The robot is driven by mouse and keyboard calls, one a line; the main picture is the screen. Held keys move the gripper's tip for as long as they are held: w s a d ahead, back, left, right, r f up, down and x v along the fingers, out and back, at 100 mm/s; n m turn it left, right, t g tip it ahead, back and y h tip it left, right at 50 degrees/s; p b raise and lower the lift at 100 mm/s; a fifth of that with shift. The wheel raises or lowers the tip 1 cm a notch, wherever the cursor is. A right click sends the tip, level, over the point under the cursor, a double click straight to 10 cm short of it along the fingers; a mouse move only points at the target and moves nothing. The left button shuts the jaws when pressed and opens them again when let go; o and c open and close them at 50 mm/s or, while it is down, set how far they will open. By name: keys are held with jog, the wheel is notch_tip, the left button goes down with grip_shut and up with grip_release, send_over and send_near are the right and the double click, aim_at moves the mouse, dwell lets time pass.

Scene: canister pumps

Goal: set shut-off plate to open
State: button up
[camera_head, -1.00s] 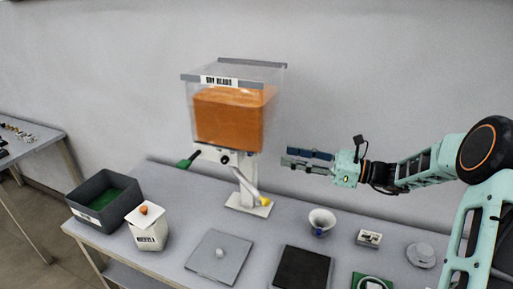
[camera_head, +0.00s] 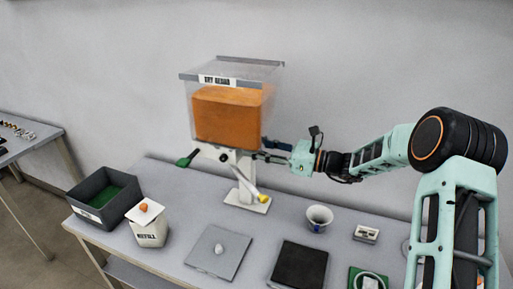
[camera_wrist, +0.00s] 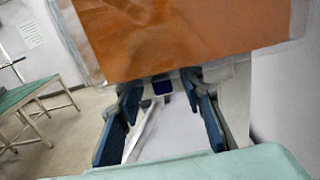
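The dispenser has a clear hopper (camera_head: 236,75) with orange contents (camera_head: 228,115), on a white stand (camera_head: 240,183). A green-ended handle (camera_head: 187,160) sticks out left below the hopper, and a yellow-tipped lever (camera_head: 262,197) hangs at the lower right. My gripper (camera_head: 268,155) is level with the hopper's underside, at its right side. In the wrist view its blue fingers (camera_wrist: 160,115) are apart with a gap between them. A small dark blue square (camera_wrist: 162,86) sits under the orange hopper, beyond the gap. I cannot tell whether it is the shut-off plate; the plate is not clearly distinguishable.
On the table stand a dark bin (camera_head: 104,190), a white refill canister (camera_head: 149,228), a grey square lid (camera_head: 218,252), a black square pad (camera_head: 299,267), a white cup (camera_head: 319,218) and a small box (camera_head: 366,233). The wall is close behind.

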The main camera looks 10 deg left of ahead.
jog(key=shift+c, duration=0.5)
grip_shut()
jog(key=d, duration=0.3)
jog(key=shift+s+d+f, duration=0.1)
jog(key=shift+s+d, duration=0.05)
jog(key=shift+s, duration=0.05)
jog(key=shift+o, duration=0.5)
grip_release()
jog(key=shift+d, duration=0.1)
jog(key=s+d, duration=0.1)
jog(key=d, duration=1.1)
jog(key=shift+s, duration=0.4)
